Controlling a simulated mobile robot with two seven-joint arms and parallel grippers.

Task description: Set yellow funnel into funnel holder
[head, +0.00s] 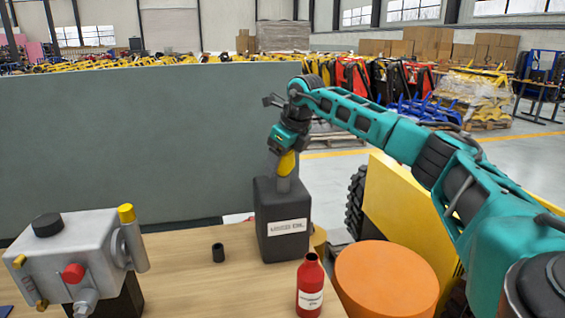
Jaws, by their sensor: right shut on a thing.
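The yellow funnel (287,163) is in my right gripper (280,160), above the black oil canister (283,215). The gripper points down and is shut on the funnel, which looks slightly tilted. A grey part below the funnel meets the canister's top. I cannot tell whether the funnel touches the canister. A small black open cylinder (218,253) stands on the table left of the canister; it may be the funnel holder. My left gripper is not in view.
A grey machine block (75,255) with red and yellow caps stands at the left of the wooden table (185,285). A red bottle (310,285) stands in front, beside a large orange round object (386,280). A grey-green panel (130,140) rises behind.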

